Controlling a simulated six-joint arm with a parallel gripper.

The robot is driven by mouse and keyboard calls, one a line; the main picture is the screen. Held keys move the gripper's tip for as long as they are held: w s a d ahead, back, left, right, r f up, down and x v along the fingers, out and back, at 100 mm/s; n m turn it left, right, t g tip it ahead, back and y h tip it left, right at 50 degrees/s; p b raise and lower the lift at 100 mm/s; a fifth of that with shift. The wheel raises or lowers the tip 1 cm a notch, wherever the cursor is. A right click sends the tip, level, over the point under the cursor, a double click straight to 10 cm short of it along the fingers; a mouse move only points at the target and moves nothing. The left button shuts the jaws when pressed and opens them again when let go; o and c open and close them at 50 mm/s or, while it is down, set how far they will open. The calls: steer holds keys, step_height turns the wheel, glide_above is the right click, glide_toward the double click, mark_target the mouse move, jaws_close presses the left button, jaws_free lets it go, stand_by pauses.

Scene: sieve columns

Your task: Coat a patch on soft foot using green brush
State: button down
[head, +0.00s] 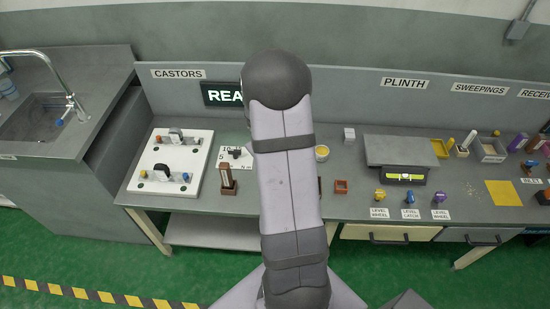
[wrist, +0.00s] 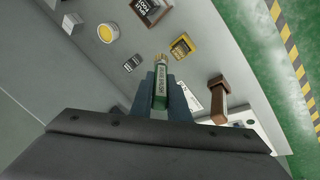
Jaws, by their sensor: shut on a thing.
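In the wrist view my gripper (wrist: 160,98) is shut on a green brush (wrist: 159,94), which has a lettered handle and a pale tip pointing away from me. The brush is held above the grey bench. Just beyond its tip is a small yellow-brown labelled block (wrist: 181,46). Farther off is a dark brown square piece (wrist: 150,10) with white lettering. I cannot read either label well enough to tell which is the soft foot. A round pot with yellow contents (wrist: 105,34) stands to the left. In the head view my arm hides the gripper and brush.
A brown upright piece (wrist: 218,100) stands right of my gripper in the wrist view. A grey raised housing (head: 401,151) stands farther right.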

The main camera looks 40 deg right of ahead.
steer(key=shift+f+b, duration=0.3)
steer(key=shift+f, duration=0.05)
steer(key=shift+r, duration=0.1)
steer(key=shift+r+p, duration=0.45)
steer(key=shift+w+a+f+b, duration=1.35)
steer(key=shift+f+b, duration=1.85)
steer(key=shift+f, duration=0.9)
steer(key=s+d+r+p, duration=0.1)
steer(key=r+p, duration=0.3)
steer(key=r, duration=0.1)
steer(key=s+d+r+p, duration=0.1)
steer(key=r+p, duration=0.1)
steer(key=r, duration=0.1)
steer(key=shift+s+d, duration=0.35)
steer(key=shift+f, duration=0.15)
